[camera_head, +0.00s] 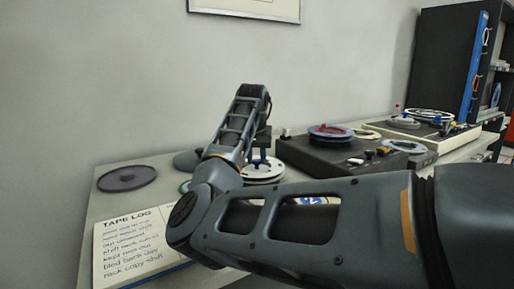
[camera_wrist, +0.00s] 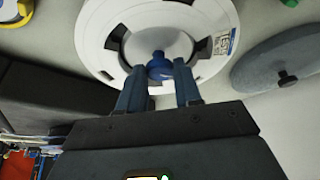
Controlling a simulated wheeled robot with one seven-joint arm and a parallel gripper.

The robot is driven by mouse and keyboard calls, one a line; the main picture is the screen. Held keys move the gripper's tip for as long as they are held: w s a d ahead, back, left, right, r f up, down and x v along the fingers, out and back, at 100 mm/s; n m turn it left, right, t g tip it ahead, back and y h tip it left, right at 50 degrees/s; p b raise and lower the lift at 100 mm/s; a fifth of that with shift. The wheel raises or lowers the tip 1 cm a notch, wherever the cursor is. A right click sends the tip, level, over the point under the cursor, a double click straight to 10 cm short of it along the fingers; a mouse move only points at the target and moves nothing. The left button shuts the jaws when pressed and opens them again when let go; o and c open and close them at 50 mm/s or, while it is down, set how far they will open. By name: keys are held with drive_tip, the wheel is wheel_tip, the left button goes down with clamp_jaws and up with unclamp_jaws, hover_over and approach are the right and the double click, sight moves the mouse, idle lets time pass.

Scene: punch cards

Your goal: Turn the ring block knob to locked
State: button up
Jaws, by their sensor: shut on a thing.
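A white round ring block (camera_wrist: 98,22) with dark slots fills the top middle of the wrist view. Its blue knob (camera_wrist: 158,64) stands at the near side of the pale centre. My gripper (camera_wrist: 160,76) has its two blue-grey fingers on either side of the knob, shut on it. In the head view the white ring block (camera_head: 262,174) sits on the table, with my gripper (camera_head: 261,158) upright over it. The knob is hidden there by the fingers. A small printed label shows on the block's right rim in the wrist view, too small to read.
A dark tape deck (camera_head: 318,158) stands close to the right of the block. A dark grey disc (camera_head: 127,178) lies at the table's far left. A tape log sheet (camera_head: 138,245) lies in front. My forearm crosses the foreground and hides part of the table (camera_head: 105,205).

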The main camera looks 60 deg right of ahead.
drive_tip(key=m+g+p, duration=0.1)
drive_tip(key=m+p, duration=0.1)
drive_tip(key=m+g+p, duration=0.1)
drive_tip(key=m+p, duration=0.2)
drive_tip(key=shift+w+r+m, duration=0.15)
drive_tip(key=shift+m, duration=0.15)
drive_tip(key=m+g+p, duration=0.1)
drive_tip(key=m, duration=0.1)
drive_tip(key=m+g, duration=0.1)
drive_tip(key=m, duration=0.2)
drive_tip(key=shift+w+d+y+p, duration=0.1)
drive_tip(key=shift+w+y+p, duration=0.1)
drive_tip(key=shift+y+p, duration=0.15)
drive_tip(key=o, duration=1)
drive_tip(key=shift+o, duration=0.2)
drive_tip(key=v, duration=0.7)
drive_tip(key=shift+w+r, duration=0.2)
